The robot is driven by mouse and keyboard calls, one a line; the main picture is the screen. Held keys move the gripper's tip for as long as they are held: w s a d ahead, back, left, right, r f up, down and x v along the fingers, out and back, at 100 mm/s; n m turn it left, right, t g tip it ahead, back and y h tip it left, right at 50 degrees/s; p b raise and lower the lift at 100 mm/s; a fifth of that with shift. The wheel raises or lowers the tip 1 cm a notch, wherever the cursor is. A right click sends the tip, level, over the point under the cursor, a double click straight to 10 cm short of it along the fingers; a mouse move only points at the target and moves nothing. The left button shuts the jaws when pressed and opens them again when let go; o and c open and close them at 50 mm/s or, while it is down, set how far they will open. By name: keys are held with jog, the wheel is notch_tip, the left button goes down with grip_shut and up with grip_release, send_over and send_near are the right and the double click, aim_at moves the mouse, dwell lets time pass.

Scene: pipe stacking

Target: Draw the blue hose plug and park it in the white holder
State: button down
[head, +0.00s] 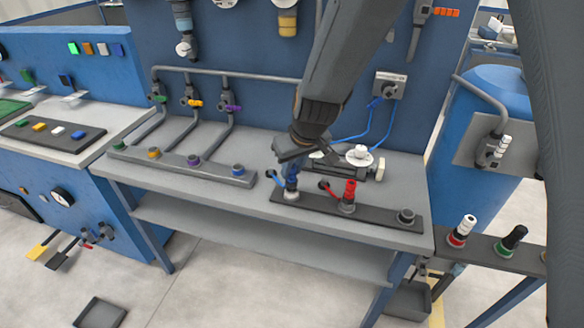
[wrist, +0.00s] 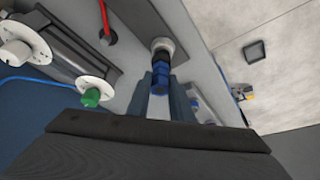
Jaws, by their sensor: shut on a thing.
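The blue plug (head: 292,182) stands upright at the left end of a dark rail (head: 376,209) on the bench. My gripper (head: 291,168) comes down from above and is shut on the plug. In the wrist view the blue plug (wrist: 160,78) lies between the fingers, in line with a pale ring-shaped holder (wrist: 163,46). The same pale holder (head: 291,196) shows under the plug in the head view. The plug's tip is at or inside the ring; how deep it sits is hidden.
A red plug (head: 349,192) stands in the rail's middle, right of my gripper. A dark holder (head: 405,217) at the right end looks empty. A valve block with white dials (head: 360,156) is behind. A grey rail (head: 185,166) with coloured sockets lies left.

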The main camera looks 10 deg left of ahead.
jog(key=shift+f+b, duration=0.75)
jog(key=shift+f, duration=0.05)
jog(key=c, duration=1.5)
grip_release()
jog(key=shift+v, duration=3.95)
jog(key=s+d+f+m+g+h, duration=0.1)
jog(key=s+d, duration=0.3)
jog(key=d, duration=0.6)
jog(key=s+d+m+h, duration=0.1)
jog(key=s+d+m, duration=0.3)
jog(key=d, duration=0.6)
jog(key=s+d+f+m+g+h, duration=0.1)
jog(key=s+d+m, duration=0.2)
jog(key=d, duration=0.7)
jog(key=shift+s+d+f+g, duration=0.1)
jog(key=shift+s+f+g, duration=0.05)
jog(key=shift+s, duration=0.5)
jog(key=shift+s+d+f+g, duration=0.1)
jog(key=shift+s+f+g, duration=0.05)
jog(key=shift+s, duration=0.5)
